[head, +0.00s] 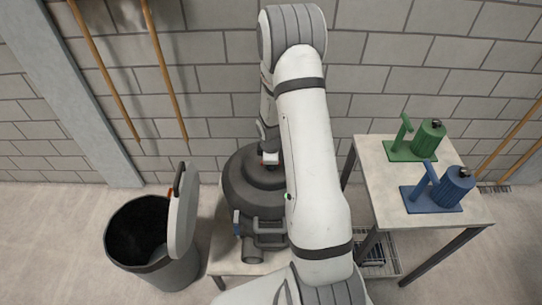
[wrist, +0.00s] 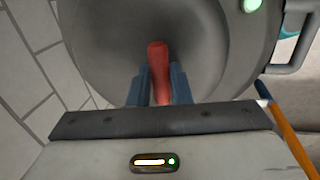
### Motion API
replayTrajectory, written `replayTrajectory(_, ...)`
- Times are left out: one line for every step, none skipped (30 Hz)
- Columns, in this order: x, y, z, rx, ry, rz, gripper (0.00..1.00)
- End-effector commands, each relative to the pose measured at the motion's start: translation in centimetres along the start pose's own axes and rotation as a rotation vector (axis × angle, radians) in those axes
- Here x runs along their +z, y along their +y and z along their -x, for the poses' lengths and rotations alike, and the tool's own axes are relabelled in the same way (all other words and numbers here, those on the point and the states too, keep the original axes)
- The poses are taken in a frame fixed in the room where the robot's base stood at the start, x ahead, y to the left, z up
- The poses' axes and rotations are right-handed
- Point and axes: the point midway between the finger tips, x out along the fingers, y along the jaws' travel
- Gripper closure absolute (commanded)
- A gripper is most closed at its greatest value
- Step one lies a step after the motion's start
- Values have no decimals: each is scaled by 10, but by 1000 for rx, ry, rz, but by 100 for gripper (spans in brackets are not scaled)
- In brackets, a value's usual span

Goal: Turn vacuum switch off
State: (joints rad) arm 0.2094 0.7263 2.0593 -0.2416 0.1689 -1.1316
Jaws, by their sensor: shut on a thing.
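The vacuum (head: 248,190) is a dark grey, round machine on a low table in the head view, partly hidden behind my arm. Its grey domed top fills the upper part of the wrist view (wrist: 110,45). A red switch lever (wrist: 158,58) stands out from the dome. My gripper (wrist: 160,88) has its two blue fingers on either side of the red lever and is shut on it. A green light (wrist: 250,5) glows on the vacuum near the top right of the wrist view. In the head view my arm hides most of the gripper.
A dark bin (head: 175,268) with its lid (head: 182,212) tilted up stands at left. A table (head: 380,178) at right bears a green device (head: 428,138) and a blue device (head: 452,186). Wooden handles lean on the block wall behind. Floor shows between bin and vacuum table.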

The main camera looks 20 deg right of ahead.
Motion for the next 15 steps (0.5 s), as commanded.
replayTrajectory(0, 0, 2, -1, 2, 9, 100)
replayTrajectory(0, 1, 2, 0, 3, 14, 100)
replayTrajectory(0, 1, 2, 1, 4, 21, 100)
replayTrajectory(0, 1, 2, 1, 5, 25, 100)
replayTrajectory(0, 1, 1, 1, 6, 28, 100)
replayTrajectory(0, 1, 1, 2, 6, 31, 100)
replayTrajectory(0, 1, 1, 2, 7, 32, 100)
replayTrajectory(0, 1, 0, 2, 7, 34, 100)
replayTrajectory(0, 1, 0, 2, 7, 34, 100)
replayTrajectory(0, 1, 0, 2, 7, 35, 100)
replayTrajectory(0, 1, 0, 2, 7, 35, 100)
replayTrajectory(0, 1, 0, 2, 7, 35, 100)
replayTrajectory(0, 1, 0, 2, 7, 35, 100)
replayTrajectory(0, 1, 0, 2, 7, 35, 100)
replayTrajectory(0, 1, 0, 2, 7, 35, 100)
